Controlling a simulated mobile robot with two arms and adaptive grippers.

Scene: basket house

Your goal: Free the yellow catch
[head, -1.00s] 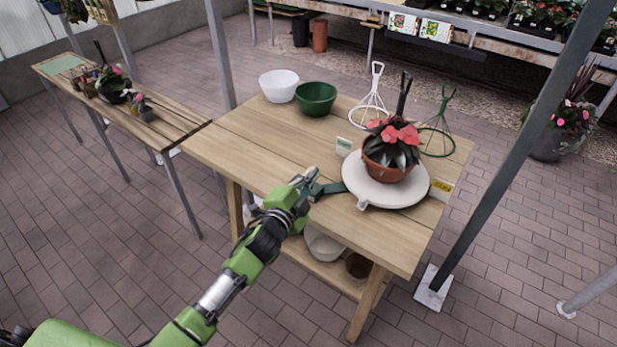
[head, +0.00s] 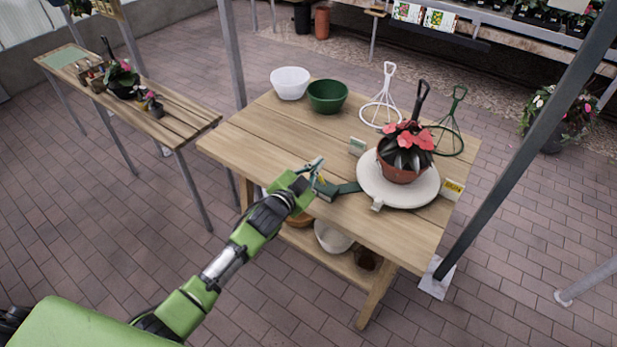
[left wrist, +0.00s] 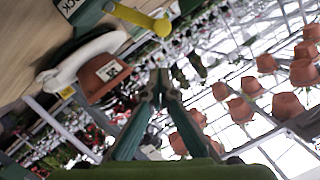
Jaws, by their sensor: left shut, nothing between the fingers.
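The yellow catch (left wrist: 138,17) shows in the left wrist view as a flat lever with a round end, beside a dark green bracket. In the head view only a small yellow bit of it shows by my left gripper. The dark green bracket (head: 343,189) reaches from the white round turntable (head: 372,187) toward the table's front edge. A red-leaved plant in a terracotta pot (head: 399,174) stands on the turntable. My left gripper (head: 317,167) is shut and empty at the bracket's outer end. In the left wrist view its fingertips (left wrist: 160,76) are apart from the catch. My right gripper is not in view.
A "LOCK" label (left wrist: 68,7) lies near the catch. White (head: 290,83) and green (head: 327,96) bowls and white (head: 381,108) and green (head: 449,136) wire stands are at the back. A grey post (head: 515,155) rises at right. The table's front left is clear.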

